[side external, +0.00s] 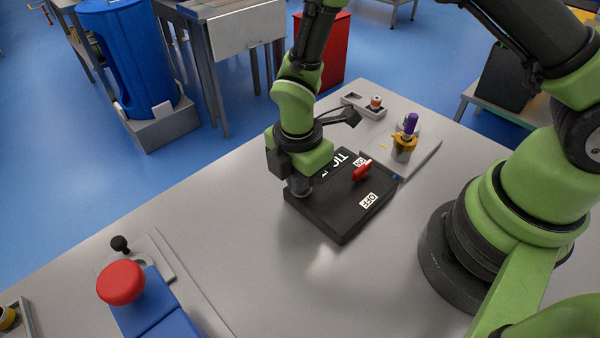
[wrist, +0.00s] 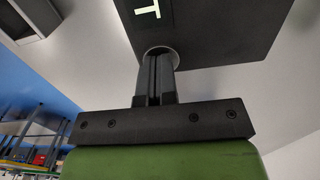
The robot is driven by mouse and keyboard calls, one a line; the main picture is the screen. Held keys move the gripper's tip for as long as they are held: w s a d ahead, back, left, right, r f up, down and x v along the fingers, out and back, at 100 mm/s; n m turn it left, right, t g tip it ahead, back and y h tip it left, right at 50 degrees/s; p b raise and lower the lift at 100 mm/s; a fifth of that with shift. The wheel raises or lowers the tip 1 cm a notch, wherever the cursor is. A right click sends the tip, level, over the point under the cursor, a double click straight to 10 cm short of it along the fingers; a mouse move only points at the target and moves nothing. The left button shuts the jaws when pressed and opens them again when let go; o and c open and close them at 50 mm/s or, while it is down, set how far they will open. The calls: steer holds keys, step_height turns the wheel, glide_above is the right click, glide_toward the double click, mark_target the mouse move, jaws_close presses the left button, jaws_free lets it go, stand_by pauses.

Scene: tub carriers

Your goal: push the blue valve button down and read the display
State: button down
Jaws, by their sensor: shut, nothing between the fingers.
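A black panel box (side external: 338,222) lies on the grey table. It carries a red lever (side external: 362,171), ON and OFF labels and large white lettering (side external: 340,160), partly hidden by my arm. My gripper (side external: 298,187) points down at the box's left corner, fingers shut and empty. In the wrist view the fingertips (wrist: 159,56) meet a round grey metal part (wrist: 173,55) on the panel; I cannot tell whether they press on it. A small blue spot (side external: 395,178) shows at the box's right edge; I cannot tell whether it is the button. No display reading is legible.
Behind the box, a light plate (side external: 425,150) bears a brass-coloured fitting (side external: 403,147) with a purple top. A small grey tray (side external: 355,101) stands beyond. A red mushroom knob (side external: 121,282) on a blue base is at front left. The table between is clear.

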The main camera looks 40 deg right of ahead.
steer(key=shift+f, duration=0.65)
steer(key=shift+r, duration=0.1)
steer(key=shift+w+r, duration=0.1)
steer(key=shift+r, duration=0.2)
step_height(320, 180, up, 8)
steer(key=shift+r, duration=0.25)
steer(key=shift+a, duration=0.1)
steer(key=s+d+r+m+t+y, duration=0.1)
steer(key=d+r+m+t, duration=0.15)
steer(key=r+m, duration=0.5)
steer(key=s+d+r+m+t+y, duration=0.1)
steer(key=s+d+r+m+t, duration=0.4)
steer(key=s+r+m, duration=0.7)
steer(key=d+m, duration=0.1)
steer(key=m, duration=0.1)
steer(key=shift+s+r+m, duration=0.3)
steer(key=shift+m, duration=0.05)
